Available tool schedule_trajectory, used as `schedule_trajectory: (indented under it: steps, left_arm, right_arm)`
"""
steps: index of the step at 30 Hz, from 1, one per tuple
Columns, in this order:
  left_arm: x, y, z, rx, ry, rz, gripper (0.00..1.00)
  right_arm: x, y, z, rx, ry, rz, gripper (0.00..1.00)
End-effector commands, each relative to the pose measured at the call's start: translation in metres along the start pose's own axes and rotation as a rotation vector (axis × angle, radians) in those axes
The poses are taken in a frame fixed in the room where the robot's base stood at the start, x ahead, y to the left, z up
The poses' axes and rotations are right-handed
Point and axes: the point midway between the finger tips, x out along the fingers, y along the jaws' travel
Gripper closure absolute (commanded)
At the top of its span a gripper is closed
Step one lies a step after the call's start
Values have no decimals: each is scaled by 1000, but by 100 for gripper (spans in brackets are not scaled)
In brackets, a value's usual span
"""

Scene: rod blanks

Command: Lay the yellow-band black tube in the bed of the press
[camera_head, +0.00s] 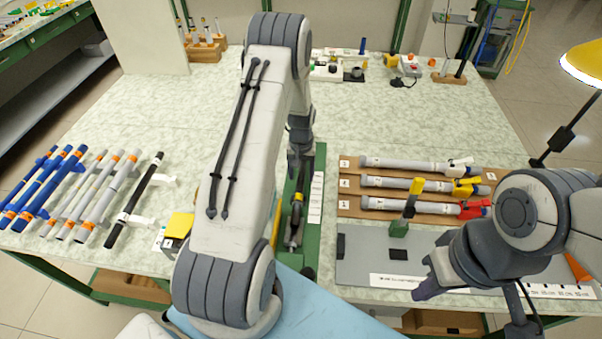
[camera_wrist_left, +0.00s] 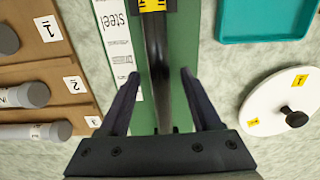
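The green press bed (camera_head: 305,240) runs away from me at the middle of the table. It also shows in the left wrist view (camera_wrist_left: 188,50). A dark tube (camera_wrist_left: 156,55) lies lengthwise along it, with a yellow patch with black marks (camera_wrist_left: 153,5) at the top edge of that view; I cannot tell whether this patch is a band on the tube. My left gripper (camera_wrist_left: 160,73) is over the bed with its fingers apart on either side of the tube, a gap showing on each side. In the head view my arm hides part of the bed. My right gripper (camera_head: 425,289) is above the grey mat's front; its fingers are unclear.
Another black tube (camera_head: 135,198) lies at the left beside blue tubes (camera_head: 40,190) and grey tubes (camera_head: 105,195). A brown board (camera_head: 348,187) with several grey tubes is right of the press.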

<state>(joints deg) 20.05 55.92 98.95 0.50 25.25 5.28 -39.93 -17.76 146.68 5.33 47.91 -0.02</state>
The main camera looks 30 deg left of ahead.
Motion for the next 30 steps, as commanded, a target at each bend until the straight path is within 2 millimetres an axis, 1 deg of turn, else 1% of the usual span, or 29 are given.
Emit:
schedule_trajectory:
  steps: [5, 8, 11, 18, 21, 25, 30]
  left_arm:
    - [-2, 0, 0, 0, 1, 0, 35]
    - [-11, 0, -1, 0, 3, 0, 35]
    - [-28, 0, -1, 0, 4, 0, 35]
    - [-76, 0, -1, 0, 6, 0, 35]
    - [-90, 0, -1, 0, 3, 0, 35]
    - [-101, 0, 0, 0, 1, 0, 35]
    - [-105, 0, 0, 0, 0, 0, 35]
  right_arm:
    - [1, 0, 0, 0, 0, 0, 100]
    - [3, 0, 0, 0, 0, 0, 100]
    - [6, 0, 0, 0, 0, 0, 100]
    - [13, 1, 1, 0, 0, 0, 100]
    - [14, 1, 1, 0, 0, 0, 100]
    - [15, 1, 1, 0, 0, 0, 100]
    - [15, 1, 1, 0, 0, 0, 100]
